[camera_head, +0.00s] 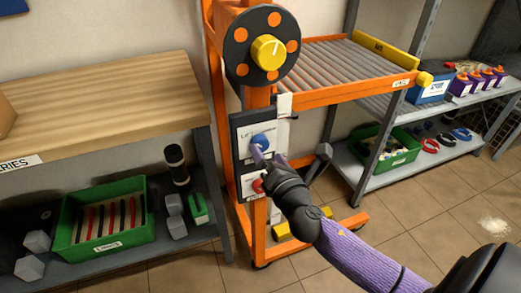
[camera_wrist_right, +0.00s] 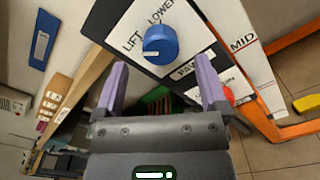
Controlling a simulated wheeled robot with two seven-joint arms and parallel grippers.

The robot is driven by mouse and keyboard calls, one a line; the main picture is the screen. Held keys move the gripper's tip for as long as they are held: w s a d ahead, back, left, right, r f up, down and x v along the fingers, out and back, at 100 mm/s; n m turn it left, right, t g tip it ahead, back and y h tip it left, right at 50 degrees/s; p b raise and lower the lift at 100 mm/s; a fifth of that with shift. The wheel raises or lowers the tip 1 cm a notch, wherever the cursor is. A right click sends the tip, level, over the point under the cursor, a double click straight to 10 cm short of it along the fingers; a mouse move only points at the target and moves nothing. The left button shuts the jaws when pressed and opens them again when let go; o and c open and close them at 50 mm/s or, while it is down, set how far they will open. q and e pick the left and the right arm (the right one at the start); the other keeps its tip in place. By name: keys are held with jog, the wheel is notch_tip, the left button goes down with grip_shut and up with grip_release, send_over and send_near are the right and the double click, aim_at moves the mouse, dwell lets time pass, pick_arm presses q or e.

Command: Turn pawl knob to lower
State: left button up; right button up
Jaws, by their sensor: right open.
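The blue pawl knob (camera_head: 261,141) sits on a white-labelled dark panel on the orange lift frame. In the right wrist view the knob (camera_wrist_right: 160,43) lies ahead of the fingers, with the words LIFT and LOWER around it and a partly hidden PAWL label below. A small pale mark shows low on the knob; its exact setting is unclear. My right gripper (camera_head: 263,159) is just below and in front of the knob. Its two purple fingers (camera_wrist_right: 162,80) are spread apart with nothing between them, apparently short of the knob. My left gripper is not in view.
A red button (camera_head: 258,186) sits below the knob. A dark disc with orange dots and a yellow hub (camera_head: 268,52) is above. A roller deck (camera_head: 340,68) extends right, and a wooden bench (camera_head: 100,100) stands left. Open floor (camera_head: 430,225) lies at the lower right.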

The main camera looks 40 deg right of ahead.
aim_at(263, 147)
jog(key=x, duration=0.3)
jog(key=shift+w, duration=0.15)
